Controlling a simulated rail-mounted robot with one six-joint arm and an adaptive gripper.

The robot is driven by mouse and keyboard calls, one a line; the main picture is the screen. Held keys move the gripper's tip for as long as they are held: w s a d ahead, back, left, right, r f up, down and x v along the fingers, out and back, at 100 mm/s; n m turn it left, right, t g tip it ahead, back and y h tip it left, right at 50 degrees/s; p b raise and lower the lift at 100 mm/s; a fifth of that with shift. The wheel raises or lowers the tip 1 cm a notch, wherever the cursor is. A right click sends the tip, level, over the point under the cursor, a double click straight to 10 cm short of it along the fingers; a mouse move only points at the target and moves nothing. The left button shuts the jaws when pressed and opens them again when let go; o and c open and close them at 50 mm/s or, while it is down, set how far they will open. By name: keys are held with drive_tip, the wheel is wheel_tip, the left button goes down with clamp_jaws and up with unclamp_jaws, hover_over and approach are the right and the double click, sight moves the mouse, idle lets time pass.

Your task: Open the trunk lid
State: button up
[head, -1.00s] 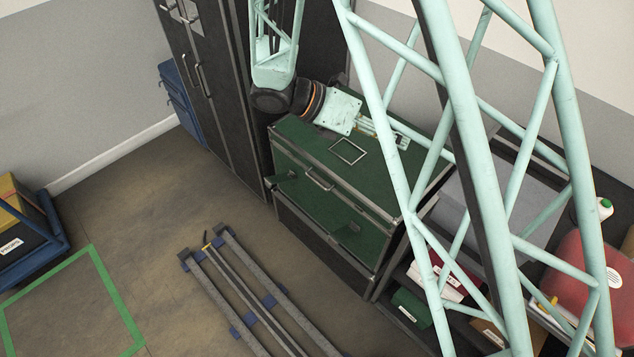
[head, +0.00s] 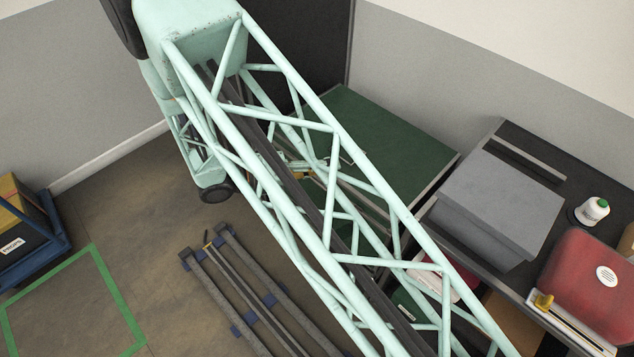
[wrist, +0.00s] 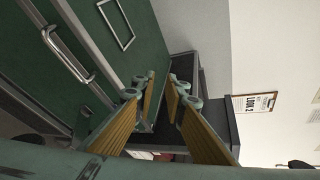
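The green trunk (head: 385,125) with metal edging stands beside the dark cabinet in the head view, partly hidden behind my arm. Its lid looks closed. In the wrist view, a green trunk panel (wrist: 150,42) fills the upper left, with a metal handle (wrist: 66,52) and an empty rectangular metal frame (wrist: 117,22). My gripper (wrist: 160,86) is open, its two yellow-padded fingers apart with nothing seen between them. It is to the right of the handle in that view, apart from it. In the head view my gripper (head: 300,172) shows only in part through the arm lattice, near the trunk's front.
A grey box (head: 500,205), a white bottle (head: 590,211) and a red case (head: 585,285) sit on the dark bench to the right. Long grey rails (head: 240,290) lie on the floor in front. A blue cart (head: 45,245) stands far left. Floor between is clear.

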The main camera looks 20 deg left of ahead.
drive_tip(key=s+a+f+n+t+y, duration=0.1)
drive_tip(key=s+a+f+n+t, duration=0.1)
drive_tip(key=s+a+f+n, duration=0.1)
drive_tip(key=s+a+f+n+t+y, duration=0.2)
drive_tip(key=a+f+n, duration=0.3)
drive_tip(key=a+f, duration=0.3)
wheel_tip(320, 180, down, 2)
drive_tip(key=shift+s+f+p, duration=0.1)
drive_tip(key=shift+s+p, duration=0.3)
drive_tip(key=shift+s, duration=0.45)
drive_tip(key=shift+w, duration=0.15)
drive_tip(key=shift+b+x, duration=0.8)
drive_tip(key=shift+x, duration=5.95)
drive_tip(key=shift+c, duration=0.2)
clamp_jaws()
